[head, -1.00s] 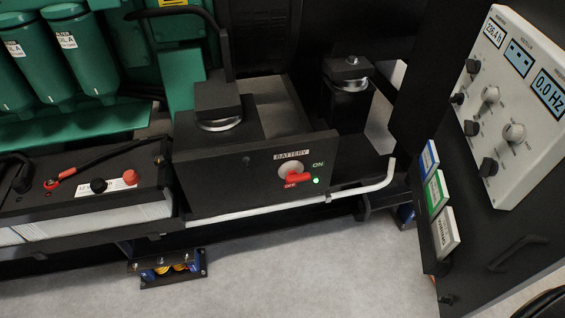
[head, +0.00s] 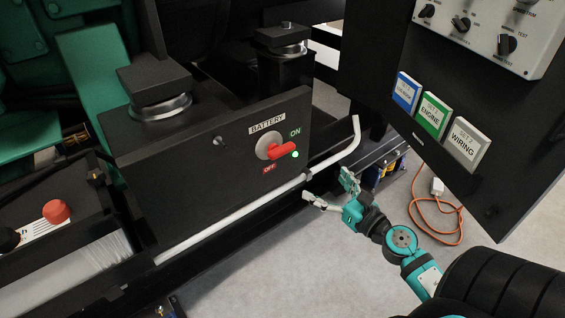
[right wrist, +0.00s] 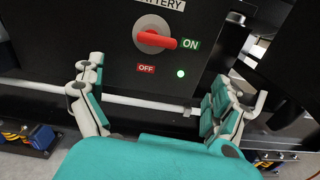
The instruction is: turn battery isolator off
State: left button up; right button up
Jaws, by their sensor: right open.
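The battery isolator is a red handle (head: 283,150) on a pale round base, set in a black panel (head: 215,160) labelled BATTERY. The handle points toward the ON mark, and a green light (head: 295,154) is lit beside it. The OFF label (head: 269,169) is below. In the right wrist view the red handle (right wrist: 157,40) lies ahead, beyond the fingertips. My right gripper (head: 331,190) is open and empty, below and right of the handle, apart from it. Its spread fingers also show in the right wrist view (right wrist: 158,82). My left gripper is not in view.
A white pipe (head: 240,207) runs along the panel's lower edge and bends up at its right end. A control cabinet (head: 450,100) with several coloured binders stands at right. An orange cable (head: 440,220) lies on the floor.

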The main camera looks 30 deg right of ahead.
jog(key=n, duration=0.1)
jog(key=p, duration=0.3)
send_near(285, 150)
jog(key=w, duration=1)
jog(key=shift+w+a+f, duration=0.1)
jog(key=shift+a, duration=0.3)
jog(key=shift+w, duration=0.55)
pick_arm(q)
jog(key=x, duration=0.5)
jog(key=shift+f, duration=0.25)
pick_arm(e)
jog(key=c, duration=1)
